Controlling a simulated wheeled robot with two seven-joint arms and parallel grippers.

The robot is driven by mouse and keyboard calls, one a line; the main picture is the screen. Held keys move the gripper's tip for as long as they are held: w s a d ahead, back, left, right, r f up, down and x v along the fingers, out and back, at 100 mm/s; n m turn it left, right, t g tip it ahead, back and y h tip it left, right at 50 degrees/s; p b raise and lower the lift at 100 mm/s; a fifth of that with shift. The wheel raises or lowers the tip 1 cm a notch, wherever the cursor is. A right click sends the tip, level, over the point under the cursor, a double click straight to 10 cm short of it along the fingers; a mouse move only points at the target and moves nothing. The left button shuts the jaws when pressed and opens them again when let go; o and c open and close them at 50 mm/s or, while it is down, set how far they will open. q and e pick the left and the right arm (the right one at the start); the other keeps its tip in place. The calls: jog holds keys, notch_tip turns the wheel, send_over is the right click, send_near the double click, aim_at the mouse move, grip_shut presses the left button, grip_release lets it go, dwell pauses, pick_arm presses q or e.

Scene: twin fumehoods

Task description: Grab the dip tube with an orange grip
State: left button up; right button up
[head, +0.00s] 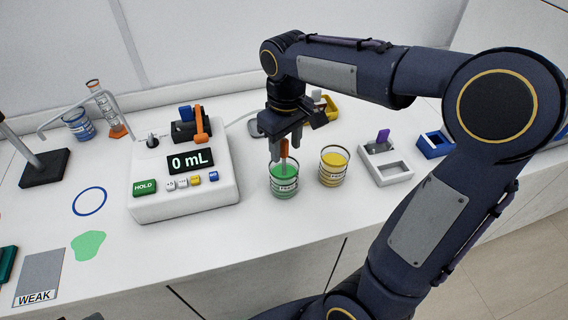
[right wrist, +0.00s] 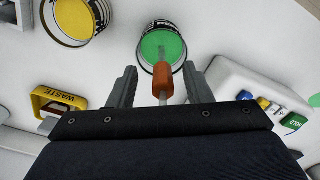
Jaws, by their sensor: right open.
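The dip tube with an orange grip (head: 284,150) stands in a glass beaker of green liquid (head: 284,181) on the white bench. My right gripper (head: 286,150) is above that beaker, pointing down, with its fingers around the level of the orange grip. In the right wrist view the orange grip (right wrist: 163,80) lies between the two open fingers (right wrist: 158,85), with a gap on each side. The tube's lower end runs into the green liquid (right wrist: 161,48). My left gripper is not in view.
A beaker of yellow liquid (head: 333,168) stands close to the right of the green one. A white dispenser reading 0 mL (head: 184,180) is to the left. A grey-white holder with a purple-topped piece (head: 384,163) and a blue tray (head: 434,145) are farther right.

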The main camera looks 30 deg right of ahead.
aim_at(283, 155)
jog(key=shift+w+a+f, duration=0.1)
jog(key=shift+f, duration=0.85)
jog(key=shift+w+a+f, duration=0.1)
jog(key=shift+f, duration=0.8)
grip_shut()
jog(key=shift+r, duration=0.1)
